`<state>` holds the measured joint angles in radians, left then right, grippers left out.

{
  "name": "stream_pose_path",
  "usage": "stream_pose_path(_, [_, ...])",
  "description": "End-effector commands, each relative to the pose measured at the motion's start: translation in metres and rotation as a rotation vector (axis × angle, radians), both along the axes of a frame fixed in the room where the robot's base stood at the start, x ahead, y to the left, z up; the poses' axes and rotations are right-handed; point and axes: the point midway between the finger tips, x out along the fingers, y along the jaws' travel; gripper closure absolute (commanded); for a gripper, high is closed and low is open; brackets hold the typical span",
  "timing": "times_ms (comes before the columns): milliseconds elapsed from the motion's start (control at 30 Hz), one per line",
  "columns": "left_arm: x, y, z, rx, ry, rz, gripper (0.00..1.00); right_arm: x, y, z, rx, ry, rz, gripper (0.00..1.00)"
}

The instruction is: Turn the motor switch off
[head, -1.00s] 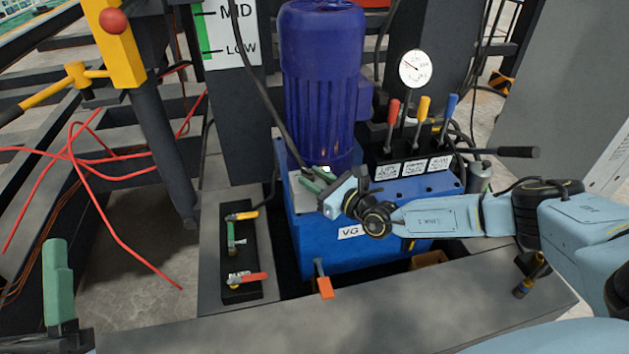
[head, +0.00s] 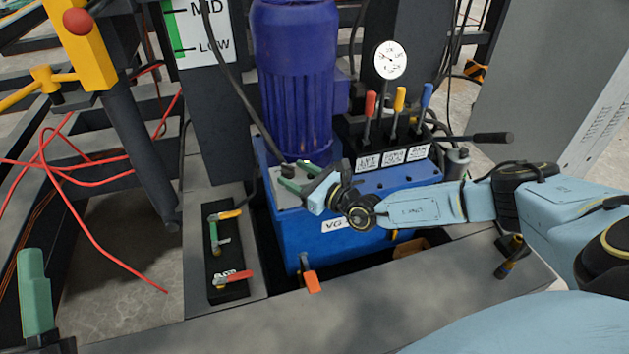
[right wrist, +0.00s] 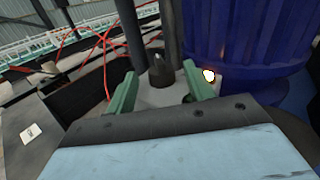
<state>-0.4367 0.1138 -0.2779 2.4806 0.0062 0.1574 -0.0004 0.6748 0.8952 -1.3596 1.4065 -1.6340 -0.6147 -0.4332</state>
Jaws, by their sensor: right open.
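The motor switch looks like a small black knob (head: 288,170) on a grey box (head: 287,197) on the blue tank, beside the blue motor (head: 293,85). In the right wrist view the knob (right wrist: 160,72) stands between my fingers, with a lit white lamp (right wrist: 209,75) close to the right finger. My right gripper (head: 300,179) is open, with its green fingers on either side of the knob; I cannot tell whether they touch it. A green finger of my left gripper (head: 34,295) shows at the lower left; its opening cannot be judged.
Three levers, red (head: 370,104), yellow (head: 399,99) and blue (head: 427,95), stand behind my right arm, with a gauge (head: 390,60). A valve block (head: 227,255) with coloured handles is at the front left. A black cable (head: 238,95) runs down near the knob.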

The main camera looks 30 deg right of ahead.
Motion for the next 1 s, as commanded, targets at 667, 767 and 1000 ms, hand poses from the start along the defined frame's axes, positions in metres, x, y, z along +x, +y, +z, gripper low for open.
stream_pose_path(667, [0.025,0.006,-0.085,0.187,0.608,0.028,0.42,-0.106,-0.04,0.001,-0.003,0.001,-0.002,0.47])
stream_pose_path(767, [0.025,0.008,-0.094,0.201,0.658,0.032,0.42,-0.114,-0.043,0.001,-0.002,0.001,-0.002,0.47])
stream_pose_path(1000, [0.024,0.01,-0.102,0.212,0.694,0.035,0.42,-0.12,-0.045,0.001,-0.002,-0.002,-0.001,0.47])
